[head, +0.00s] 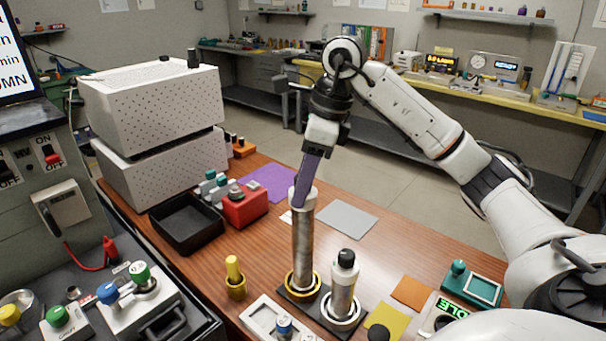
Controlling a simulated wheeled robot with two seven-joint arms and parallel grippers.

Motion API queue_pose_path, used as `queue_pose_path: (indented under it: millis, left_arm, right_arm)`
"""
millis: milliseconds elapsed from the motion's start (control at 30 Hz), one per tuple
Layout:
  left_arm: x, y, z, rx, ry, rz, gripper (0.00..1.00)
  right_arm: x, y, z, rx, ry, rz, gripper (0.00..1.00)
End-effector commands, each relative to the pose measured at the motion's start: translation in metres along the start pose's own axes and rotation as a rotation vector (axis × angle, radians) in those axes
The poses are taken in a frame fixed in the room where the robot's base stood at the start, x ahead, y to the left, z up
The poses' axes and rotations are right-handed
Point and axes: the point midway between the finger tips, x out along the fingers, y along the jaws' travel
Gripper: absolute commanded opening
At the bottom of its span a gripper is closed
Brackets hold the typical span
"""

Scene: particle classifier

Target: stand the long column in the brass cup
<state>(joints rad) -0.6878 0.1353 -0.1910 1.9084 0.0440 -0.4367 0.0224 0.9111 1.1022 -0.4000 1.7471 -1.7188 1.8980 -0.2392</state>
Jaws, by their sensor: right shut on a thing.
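The long column (302,245), a tall metal cylinder with a pale top, stands close to upright. Its lower end is at the brass cup (290,288), whose yellow ring shows around its foot. Whether it rests on the cup's floor is hidden. My right gripper (299,198) comes down from above, its purple fingers shut on the column's top end. My left gripper is not in view.
A shorter column (342,285) with a black cap stands in a pale cup (341,313) close on the right, on the same dark base (322,320). A small yellow piece (234,270), a black tray (186,224) and a red block (245,206) are left. A grey mat (347,219) lies behind.

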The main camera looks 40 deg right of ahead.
Motion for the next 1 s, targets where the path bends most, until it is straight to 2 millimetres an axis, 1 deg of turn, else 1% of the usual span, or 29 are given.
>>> queue_pose_path:
  millis: [33, 267, 300, 400, 667, 767, 867, 967, 1000]
  left_arm:
    - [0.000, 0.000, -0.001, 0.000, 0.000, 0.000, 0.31]
    - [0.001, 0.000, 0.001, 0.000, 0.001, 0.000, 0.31]
    - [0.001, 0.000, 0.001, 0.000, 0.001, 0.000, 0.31]
    - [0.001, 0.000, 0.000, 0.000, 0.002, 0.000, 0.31]
    - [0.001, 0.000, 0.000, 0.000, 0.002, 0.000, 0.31]
    - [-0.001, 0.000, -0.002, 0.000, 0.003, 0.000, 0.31]
    - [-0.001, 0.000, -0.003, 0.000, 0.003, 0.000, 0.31]
    - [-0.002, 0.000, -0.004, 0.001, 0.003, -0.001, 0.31]
    - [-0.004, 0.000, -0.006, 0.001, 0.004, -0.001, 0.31]
  right_arm:
    - [-0.004, -0.001, 0.002, 0.000, -0.009, -0.005, 0.00]
    - [-0.001, -0.001, 0.001, 0.000, -0.009, -0.005, 0.00]
    - [0.002, 0.000, 0.000, 0.000, -0.001, 0.000, 0.45]
    - [0.002, 0.000, 0.000, 0.000, -0.001, 0.000, 0.60]
    - [0.001, 0.000, 0.000, 0.000, -0.001, 0.000, 0.60]
    - [-0.003, 0.000, 0.001, 0.000, -0.002, -0.001, 0.60]
    - [-0.015, -0.001, 0.001, 0.000, -0.004, -0.002, 0.60]
    - [-0.035, -0.001, 0.001, 0.000, -0.006, -0.004, 0.60]
    - [-0.046, -0.001, 0.002, 0.000, -0.007, -0.004, 0.60]
